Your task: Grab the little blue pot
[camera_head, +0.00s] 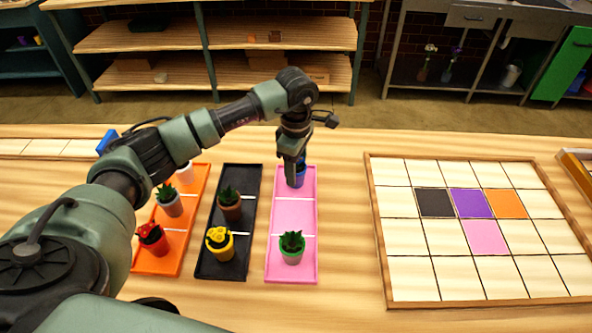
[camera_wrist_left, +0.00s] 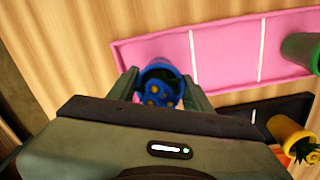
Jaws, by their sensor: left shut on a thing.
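The little blue pot (camera_head: 297,178) is at the far end of the pink tray (camera_head: 291,212). It shows mostly behind my left gripper (camera_head: 294,172), which reaches down over it from above. In the left wrist view the blue pot (camera_wrist_left: 153,72) holds a blue flower with yellow dots. There it sits between the two fingers of my left gripper (camera_wrist_left: 160,90), which is shut on it. I cannot tell whether the pot touches the tray. My right gripper is not in view.
A green pot (camera_head: 292,256) stands at the near end of the pink tray. A black tray (camera_head: 236,188) and an orange tray (camera_head: 150,265) with several potted plants lie to the left. A wooden grid board (camera_head: 410,262) with coloured squares lies to the right. Bare table separates it from the pink tray.

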